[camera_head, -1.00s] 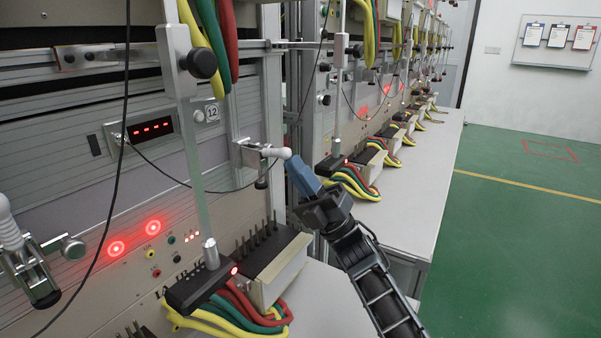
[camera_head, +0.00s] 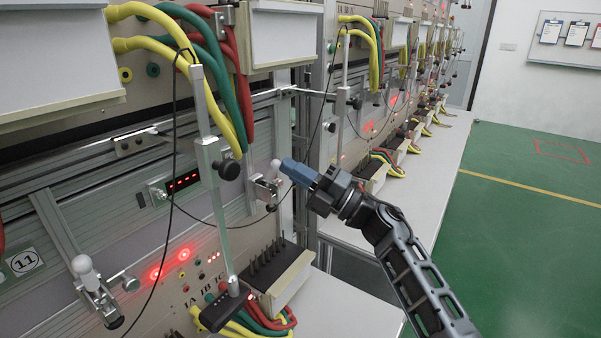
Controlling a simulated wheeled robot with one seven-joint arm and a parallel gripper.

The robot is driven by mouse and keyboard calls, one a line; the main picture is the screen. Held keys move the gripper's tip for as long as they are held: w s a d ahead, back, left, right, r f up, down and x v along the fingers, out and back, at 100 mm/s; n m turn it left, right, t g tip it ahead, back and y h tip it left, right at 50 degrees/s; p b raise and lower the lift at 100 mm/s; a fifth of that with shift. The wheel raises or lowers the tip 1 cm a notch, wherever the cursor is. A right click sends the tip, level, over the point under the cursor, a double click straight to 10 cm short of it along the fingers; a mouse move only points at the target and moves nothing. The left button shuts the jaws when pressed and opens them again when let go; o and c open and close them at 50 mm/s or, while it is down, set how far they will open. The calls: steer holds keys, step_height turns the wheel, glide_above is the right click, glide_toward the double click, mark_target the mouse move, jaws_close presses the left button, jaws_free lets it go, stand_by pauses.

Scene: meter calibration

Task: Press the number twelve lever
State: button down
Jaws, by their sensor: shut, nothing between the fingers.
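The lever with a white rounded handle (camera_head: 275,168) sits on a metal clamp bracket (camera_head: 265,190) at the right end of the near panel. Its handle points upward. My gripper (camera_head: 286,167) has blue fingers, shut and empty. The fingertips are right beside the white handle, on its right; I cannot tell whether they touch. No number twelve label is readable; a black knob (camera_head: 229,170) and a rod cover part of the panel left of this lever.
A vertical metal rod (camera_head: 219,225) stands in front of the panel, with a thin black cable nearby. A red digit display (camera_head: 183,182) and yellow, green and red cables surround the lever. A grey bench (camera_head: 335,305) lies below. Green floor (camera_head: 520,230) is clear on the right.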

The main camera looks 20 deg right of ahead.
steer(key=shift+w+a+r, duration=0.35)
steer(key=shift+w+r, duration=0.2)
steer(key=shift+w+a+r, duration=0.35)
steer(key=shift+w+r, duration=0.2)
